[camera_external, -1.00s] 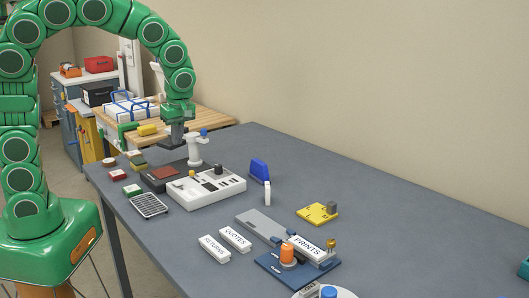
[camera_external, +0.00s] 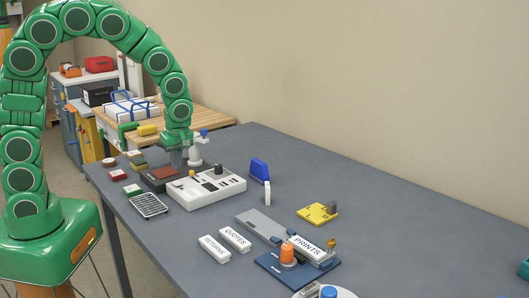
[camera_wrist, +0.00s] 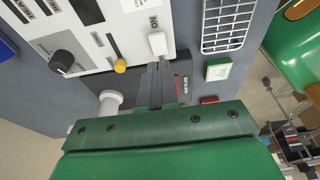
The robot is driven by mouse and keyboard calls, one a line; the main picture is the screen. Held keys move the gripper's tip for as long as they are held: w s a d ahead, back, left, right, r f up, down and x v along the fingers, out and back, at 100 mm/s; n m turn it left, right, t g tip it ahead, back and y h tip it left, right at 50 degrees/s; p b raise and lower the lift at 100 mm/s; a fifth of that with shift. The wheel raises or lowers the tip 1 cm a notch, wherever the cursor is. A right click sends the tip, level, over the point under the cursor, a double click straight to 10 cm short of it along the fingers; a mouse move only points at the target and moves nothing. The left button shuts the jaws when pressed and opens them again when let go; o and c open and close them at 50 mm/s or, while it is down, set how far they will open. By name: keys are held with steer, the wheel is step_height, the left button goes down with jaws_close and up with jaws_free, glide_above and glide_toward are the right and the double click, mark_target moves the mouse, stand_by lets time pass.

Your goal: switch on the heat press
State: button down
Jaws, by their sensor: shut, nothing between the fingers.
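A white control panel (camera_external: 215,197) lies on the table, with a dark block (camera_external: 157,178) holding a reddish plate beside it. In the wrist view the panel (camera_wrist: 130,27) shows a white switch (camera_wrist: 157,43) by printed letters that look like "ON", a yellow knob (camera_wrist: 120,66), a black knob (camera_wrist: 62,60) and dark slots. The dark block (camera_wrist: 183,82) carries a small label. My gripper (camera_wrist: 156,68) is shut and empty, its tips just short of the white switch; whether they touch it I cannot tell. In the outside view my gripper (camera_external: 178,165) is low over the block and panel edge.
A white post (camera_external: 196,152) with a blue top stands close behind my gripper. A wire rack (camera_external: 149,205) and a green-and-white block (camera_external: 132,190) lie to the left. A blue object (camera_external: 259,169) stands to the right. The table's right side has free room.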

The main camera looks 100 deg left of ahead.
mark_target(178, 183)
steer(key=shift+w+d+f, duration=0.1)
steer(key=shift+w+f, duration=0.05)
steer(key=shift+f, duration=2.25)
steer(key=shift+f, duration=0.1)
steer(key=shift+w+d+f+g+y, duration=0.1)
steer(key=shift+f+g+y, duration=0.1)
steer(key=shift+g+y, duration=0.1)
steer(key=shift+r, duration=0.15)
steer(key=shift+s+a+r, duration=0.2)
steer(key=shift+s+a, duration=0.35)
steer(key=shift+r, duration=0.15)
